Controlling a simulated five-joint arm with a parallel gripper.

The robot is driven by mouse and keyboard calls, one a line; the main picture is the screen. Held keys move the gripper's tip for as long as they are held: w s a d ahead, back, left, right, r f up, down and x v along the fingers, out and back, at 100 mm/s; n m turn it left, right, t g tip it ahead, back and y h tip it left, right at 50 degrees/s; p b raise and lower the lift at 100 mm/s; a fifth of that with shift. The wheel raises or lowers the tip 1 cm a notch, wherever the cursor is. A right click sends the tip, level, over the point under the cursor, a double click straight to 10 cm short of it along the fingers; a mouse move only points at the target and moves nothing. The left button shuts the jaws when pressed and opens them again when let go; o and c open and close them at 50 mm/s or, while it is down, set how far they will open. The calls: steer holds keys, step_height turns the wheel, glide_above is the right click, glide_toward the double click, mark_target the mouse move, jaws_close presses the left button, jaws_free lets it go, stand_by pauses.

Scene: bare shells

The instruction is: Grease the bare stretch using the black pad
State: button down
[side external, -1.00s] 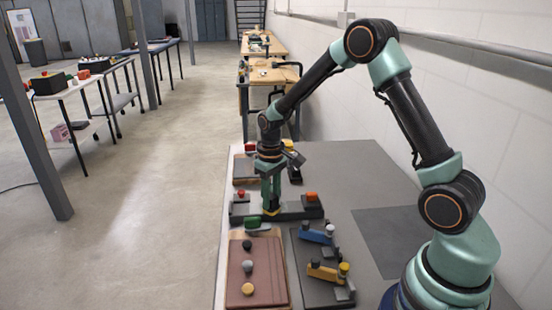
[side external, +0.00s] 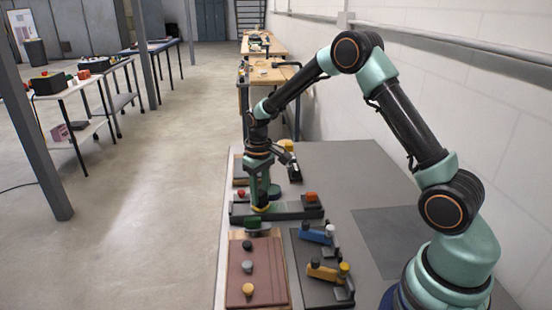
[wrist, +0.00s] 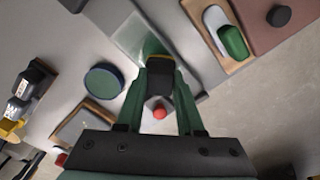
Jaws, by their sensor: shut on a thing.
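My gripper (side external: 261,198) is shut on the black pad, a dark block with a yellow edge. The black pad (wrist: 160,78) shows between the fingers in the wrist view. In the side external view it is low over the dark bar (side external: 290,212), left of the bar's middle; its underside is hidden, so contact is unclear. A red knob (side external: 241,194) stands at the bar's left end and an orange-red block (side external: 310,197) at its right. In the wrist view the red knob (wrist: 159,113) is just below the pad, and a pale, greenish, shiny stretch (wrist: 138,38) lies above it.
A green round disc (wrist: 103,80) lies beside the bar. A green piece (side external: 253,226) sits near the bar's front. A brown board (side external: 262,285) with several knobs and a dark board (side external: 308,255) with blue and yellow clamps stand nearer. The grey tabletop (side external: 350,170) is clear at right.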

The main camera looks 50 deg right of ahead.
mark_target(261, 208)
steer(key=shift+s+a, duration=0.85)
step_height(261, 208, up, 8)
stand_by(0.7)
